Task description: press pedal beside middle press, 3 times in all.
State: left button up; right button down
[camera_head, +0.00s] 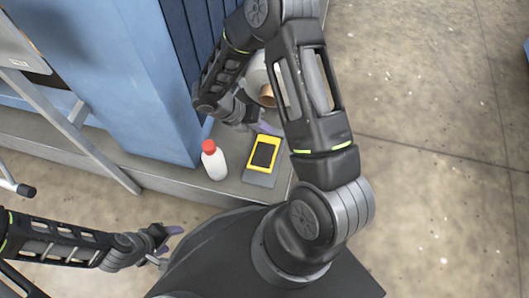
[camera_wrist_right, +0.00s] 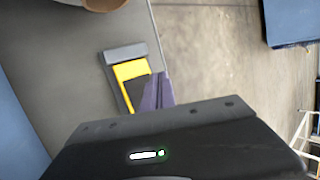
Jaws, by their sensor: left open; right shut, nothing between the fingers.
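The pedal (camera_head: 264,158) is yellow with a black pad on a grey base. It lies on a grey ledge beside the blue press (camera_head: 150,80). In the right wrist view the pedal (camera_wrist_right: 132,72) is partly covered by my right gripper (camera_wrist_right: 157,92). My right gripper (camera_head: 268,129) is shut and empty, its purple fingertips at the far edge of the pedal in the head view. I cannot tell whether they touch it. My left gripper (camera_head: 172,238) is open and empty, low at the left, away from the pedal.
A white bottle with a red cap (camera_head: 214,164) stands on the ledge just left of the pedal. A white roll with a brown core (camera_head: 267,95) is behind my right arm. Concrete floor (camera_head: 430,180) at the right is clear.

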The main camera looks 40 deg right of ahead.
jog(key=b, duration=0.3)
send_over(265, 152)
jog(key=w, duration=0.2)
jog(key=f, duration=0.4)
jog(key=shift+s+d, duration=0.15)
jog(key=shift+d, duration=0.2)
pick_arm(q)
jog(key=shift+w+d+f+b, duration=0.1)
jog(key=shift+w+f+b, duration=0.1)
jog(key=shift+f, duration=0.7)
jog(key=shift+w+a+f+b, duration=0.1)
jog(key=shift+f+b, duration=0.1)
jog(key=shift+f, duration=0.7)
jog(key=shift+w+d+f+b, duration=0.1)
jog(key=shift+w+f+b, duration=0.1)
jog(key=shift+f, duration=0.7)
pick_arm(e)
jog(key=shift+s+a+f, duration=0.1)
jog(key=shift+a+f, duration=0.1)
jog(key=shift+f, duration=0.35)
jog(key=shift+s+a+f, duration=0.1)
jog(key=shift+a+f, duration=0.05)
jog(key=shift+f, duration=0.35)
jog(key=shift+f, duration=0.1)
pick_arm(q)
jog(key=shift+f, duration=0.2)
pick_arm(e)
jog(key=shift+s+f, duration=0.1)
jog(key=shift+f, duration=0.2)
